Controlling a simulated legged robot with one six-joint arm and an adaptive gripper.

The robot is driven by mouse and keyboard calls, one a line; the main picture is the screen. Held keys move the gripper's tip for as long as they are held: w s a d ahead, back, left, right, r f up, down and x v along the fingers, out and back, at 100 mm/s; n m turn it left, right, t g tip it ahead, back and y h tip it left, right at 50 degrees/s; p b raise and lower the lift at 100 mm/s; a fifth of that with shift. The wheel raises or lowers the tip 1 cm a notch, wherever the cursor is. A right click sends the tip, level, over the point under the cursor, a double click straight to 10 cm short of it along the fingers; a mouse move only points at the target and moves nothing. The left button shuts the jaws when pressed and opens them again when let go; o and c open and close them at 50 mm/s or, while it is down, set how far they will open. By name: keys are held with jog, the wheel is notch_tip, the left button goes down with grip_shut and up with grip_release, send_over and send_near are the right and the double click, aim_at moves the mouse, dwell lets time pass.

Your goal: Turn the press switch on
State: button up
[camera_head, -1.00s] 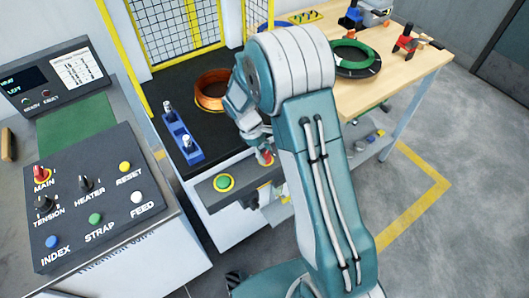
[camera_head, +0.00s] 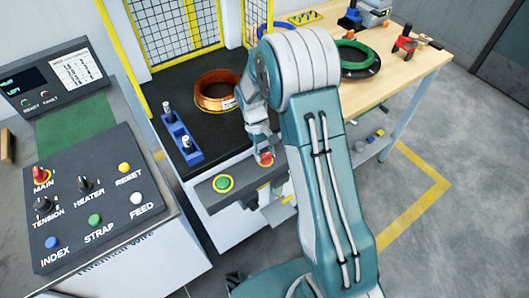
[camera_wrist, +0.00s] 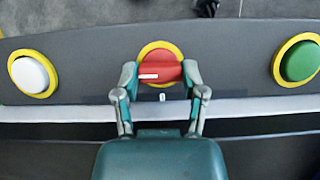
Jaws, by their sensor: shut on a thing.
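The press switch is a red rotary knob (camera_wrist: 160,70) with a white mark and a yellow ring, on the grey front panel (camera_wrist: 215,60) of the press. The white mark points left in the wrist view, and a small "0" shows below the ring. In the head view the red knob (camera_head: 265,160) sits on the right part of the panel. My gripper (camera_wrist: 160,78) is shut on the knob, one finger at each side of it. In the head view my gripper (camera_head: 262,147) is at the knob, its fingertips partly hidden.
A green button (camera_wrist: 300,62) and a white button (camera_wrist: 30,74) flank the knob. An orange coil (camera_head: 216,91) and a blue fixture (camera_head: 180,141) are on the dark press bed. A control console (camera_head: 90,200) stands at left, a wooden workbench (camera_head: 405,68) at back right.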

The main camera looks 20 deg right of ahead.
jog(key=shift+w, duration=0.1)
jog(key=o, duration=0.9)
jog(key=shift+c, duration=0.2)
jog(key=shift+r, duration=0.15)
jog(key=v, duration=1.1)
jog(key=shift+a, duration=0.1)
jog(key=shift+w+r, duration=0.15)
jog(key=shift+r, duration=0.2)
